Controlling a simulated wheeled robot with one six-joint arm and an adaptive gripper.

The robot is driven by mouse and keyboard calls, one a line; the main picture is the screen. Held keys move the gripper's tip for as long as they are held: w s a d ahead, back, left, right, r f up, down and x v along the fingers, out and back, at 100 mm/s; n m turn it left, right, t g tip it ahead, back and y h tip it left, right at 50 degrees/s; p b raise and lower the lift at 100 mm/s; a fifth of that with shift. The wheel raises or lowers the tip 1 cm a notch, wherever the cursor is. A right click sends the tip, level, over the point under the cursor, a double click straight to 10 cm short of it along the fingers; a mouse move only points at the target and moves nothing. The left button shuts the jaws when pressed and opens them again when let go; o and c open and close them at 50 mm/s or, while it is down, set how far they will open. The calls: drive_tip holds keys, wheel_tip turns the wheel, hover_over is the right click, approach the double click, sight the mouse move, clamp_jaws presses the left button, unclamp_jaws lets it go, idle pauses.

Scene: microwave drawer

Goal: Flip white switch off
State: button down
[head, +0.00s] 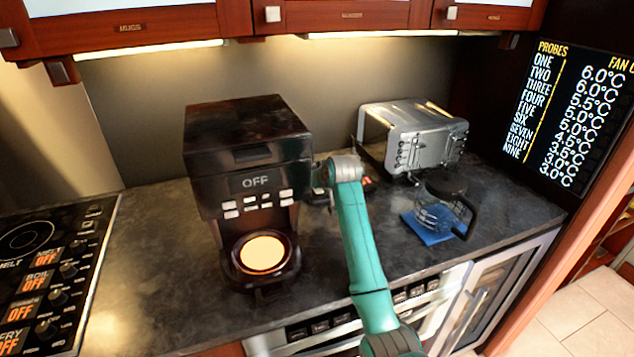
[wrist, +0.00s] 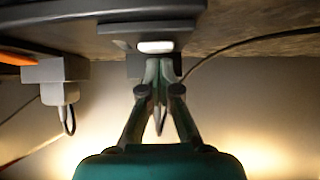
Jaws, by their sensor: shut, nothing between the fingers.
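In the wrist view a small white switch (wrist: 155,46) sits on a dark grey housing (wrist: 120,32). My gripper (wrist: 160,68) points at this housing with its fingers drawn together and nothing between them. The fingertips lie right below the white switch in the picture. I cannot tell whether they touch the housing or the switch. In the head view my arm reaches over the counter to the right side of the black coffee machine (head: 250,150), whose display reads OFF. The switch is not visible in the head view, and the fingertips cannot be made out there.
A silver toaster (head: 425,140) and a glass jug (head: 440,210) on a blue cloth (head: 425,232) stand right of my arm. A stove (head: 55,270) is at the left. A grey plug (wrist: 58,92) and a thin cable (wrist: 225,50) show near my gripper.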

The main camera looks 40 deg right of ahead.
drive_tip(key=shift+r, duration=0.1)
drive_tip(key=r, duration=0.4)
drive_tip(key=shift+w+r, duration=0.2)
drive_tip(key=shift+w, duration=0.05)
drive_tip(key=w+r+v, duration=0.1)
drive_tip(key=v, duration=0.8)
drive_tip(key=shift+d+r, duration=0.2)
drive_tip(key=shift+r, duration=0.15)
